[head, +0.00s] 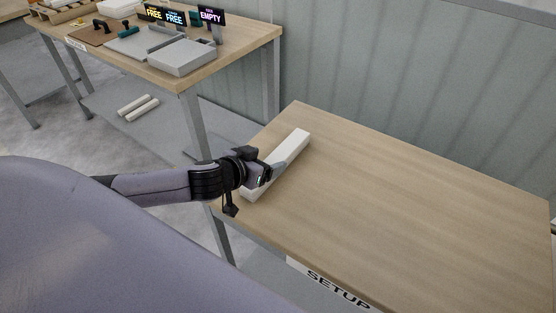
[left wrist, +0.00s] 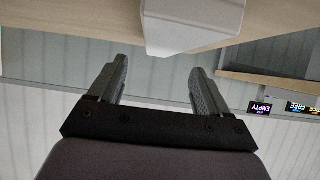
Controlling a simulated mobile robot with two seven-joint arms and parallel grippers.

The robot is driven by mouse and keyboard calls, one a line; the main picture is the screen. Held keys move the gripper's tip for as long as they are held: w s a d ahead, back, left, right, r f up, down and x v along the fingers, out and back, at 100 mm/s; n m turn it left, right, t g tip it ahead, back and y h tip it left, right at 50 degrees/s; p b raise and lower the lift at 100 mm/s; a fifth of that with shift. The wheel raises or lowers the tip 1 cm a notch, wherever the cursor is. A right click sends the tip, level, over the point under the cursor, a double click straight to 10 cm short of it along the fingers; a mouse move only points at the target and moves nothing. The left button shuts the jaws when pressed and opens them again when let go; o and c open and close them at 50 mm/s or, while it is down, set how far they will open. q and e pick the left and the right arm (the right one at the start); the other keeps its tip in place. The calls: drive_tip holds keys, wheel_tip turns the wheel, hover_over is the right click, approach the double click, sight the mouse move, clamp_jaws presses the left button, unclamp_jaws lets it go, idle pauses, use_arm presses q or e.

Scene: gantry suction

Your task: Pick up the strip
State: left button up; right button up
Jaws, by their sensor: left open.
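The strip (head: 296,145) is a long white bar lying on the wooden table, near its left corner. My left gripper (head: 278,170) is at the strip in the head view, and its wrist and fingers hide the middle of the strip. In the left wrist view the two grey fingers of the gripper (left wrist: 158,67) stand apart with nothing between them. The end of the strip (left wrist: 190,22) shows just beyond the fingertips, somewhat toward the right finger. I cannot tell whether a finger touches it. My right gripper is not in view.
The table (head: 420,200) is bare to the right of the strip, with a SETUP label (head: 338,290) on its front. A second bench (head: 250,40) at the back left holds trays and FREE and EMPTY signs (head: 210,16). Two white bars (head: 138,106) lie on its lower shelf.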

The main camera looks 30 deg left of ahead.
sight(277, 157)
use_arm(q)
drive_tip(key=shift+f+x, duration=0.25)
drive_tip(key=shift+x, duration=1.95)
drive_tip(key=shift+s+a, duration=0.1)
drive_tip(key=c, duration=1.3)
